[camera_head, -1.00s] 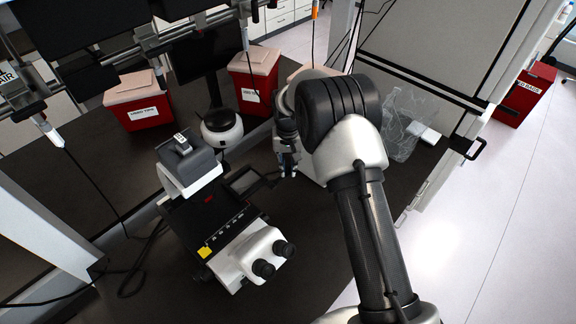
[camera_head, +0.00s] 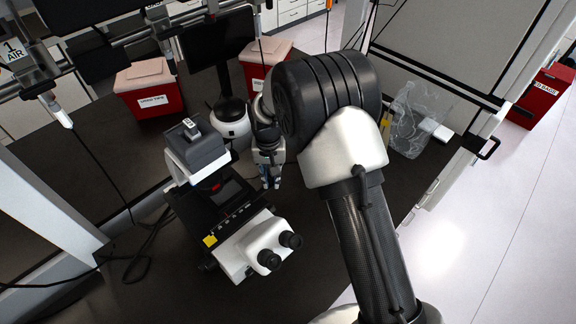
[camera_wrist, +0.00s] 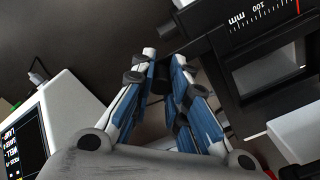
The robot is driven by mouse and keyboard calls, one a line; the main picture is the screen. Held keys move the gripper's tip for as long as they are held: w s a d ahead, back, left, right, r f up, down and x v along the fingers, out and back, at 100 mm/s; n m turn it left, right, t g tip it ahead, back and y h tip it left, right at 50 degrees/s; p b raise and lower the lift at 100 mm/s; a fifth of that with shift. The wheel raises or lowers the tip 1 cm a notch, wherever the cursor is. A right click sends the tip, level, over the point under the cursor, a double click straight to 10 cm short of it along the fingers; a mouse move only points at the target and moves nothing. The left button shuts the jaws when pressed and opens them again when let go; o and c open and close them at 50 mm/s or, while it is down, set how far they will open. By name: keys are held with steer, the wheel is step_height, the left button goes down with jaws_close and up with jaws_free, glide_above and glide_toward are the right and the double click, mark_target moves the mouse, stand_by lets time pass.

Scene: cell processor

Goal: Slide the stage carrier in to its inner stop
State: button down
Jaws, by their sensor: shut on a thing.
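The microscope (camera_head: 250,245), white and black with twin eyepieces, stands on the dark bench in the head view. The stage carrier is a black frame with a millimetre scale (camera_wrist: 270,45) at the upper right of the wrist view. A dark arm of it reaches left to my gripper. My gripper (camera_wrist: 164,62) is shut on a dark knob-like part (camera_wrist: 160,82) at the end of that arm, partly hidden by the fingers. In the head view my gripper (camera_head: 271,183) is right beside the microscope's right side; the carrier is mostly hidden there.
A white device with a screen (camera_wrist: 25,150) is close at the left of the wrist view. Red bins (camera_head: 150,98), a monitor (camera_head: 220,45) and a clear bag (camera_head: 408,120) stand around the bench. Cables (camera_head: 140,245) lie left of the microscope. The front bench is clear.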

steer(key=shift+s+a, duration=0.8)
steer(key=shift+s, duration=0.05)
steer(key=c, duration=1.5)
jaws_free()
steer(key=shift+r, duration=0.15)
step_height(320, 180, up, 12)
steer(key=shift+f, duration=0.1)
steer(key=shift+c, duration=0.2)
